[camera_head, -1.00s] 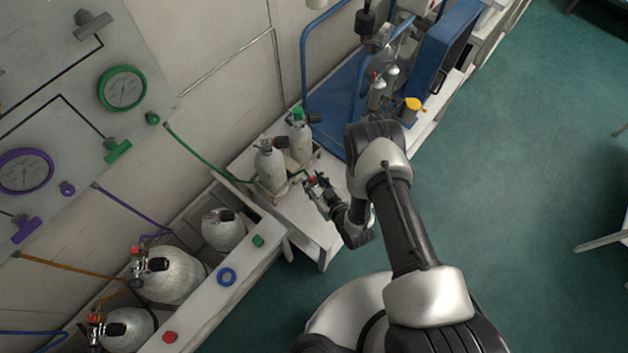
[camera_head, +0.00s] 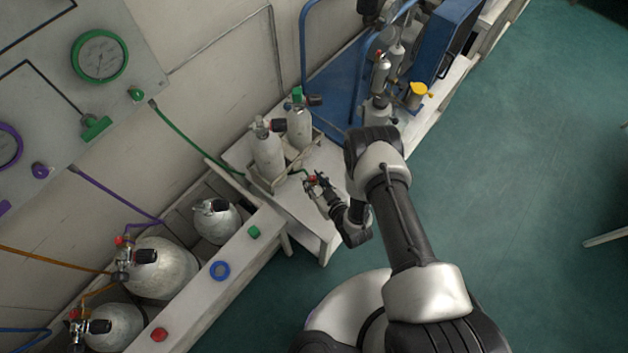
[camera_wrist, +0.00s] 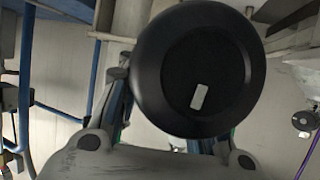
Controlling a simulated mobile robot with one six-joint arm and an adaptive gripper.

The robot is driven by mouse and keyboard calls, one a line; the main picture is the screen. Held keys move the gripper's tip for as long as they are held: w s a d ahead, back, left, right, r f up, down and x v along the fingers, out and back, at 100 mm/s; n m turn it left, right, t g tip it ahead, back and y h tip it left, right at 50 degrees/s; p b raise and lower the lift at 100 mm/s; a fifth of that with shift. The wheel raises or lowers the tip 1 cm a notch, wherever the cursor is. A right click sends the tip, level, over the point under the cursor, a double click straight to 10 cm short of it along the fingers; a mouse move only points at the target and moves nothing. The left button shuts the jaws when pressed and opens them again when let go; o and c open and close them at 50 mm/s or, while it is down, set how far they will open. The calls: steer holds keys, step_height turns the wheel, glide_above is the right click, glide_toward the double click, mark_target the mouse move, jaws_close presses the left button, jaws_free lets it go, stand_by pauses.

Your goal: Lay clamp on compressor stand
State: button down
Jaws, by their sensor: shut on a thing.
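My gripper (camera_head: 316,184) is above the front part of a white bench (camera_head: 312,232), just right of two white cylinders. It is shut on a dark clamp, which shows small with a red spot in the head view (camera_head: 312,179). In the wrist view the clamp's round black knob (camera_wrist: 160,70), with a pale rectangle on its face, fills the space between the fingers and hides what lies behind it. The green hose (camera_head: 188,138) runs from the wall panel towards the cylinders, and a green bit shows near the gripper. I cannot tell which surface is the compressor stand.
A white cylinder (camera_head: 268,155) and a green-topped one (camera_head: 299,126) stand in a low rack left of the gripper. A blue cart (camera_head: 335,85) and a blue box (camera_head: 440,45) stand at the back.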

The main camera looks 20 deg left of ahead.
steer(key=shift+f+b, duration=3.3)
steer(key=shift+f, duration=1)
steer(key=shift+f+b, duration=0.5)
steer(key=shift+f, duration=0.05)
steer(key=c, duration=1)
jaws_free()
steer(key=shift+c, duration=0.2)
steer(key=v, duration=1.2)
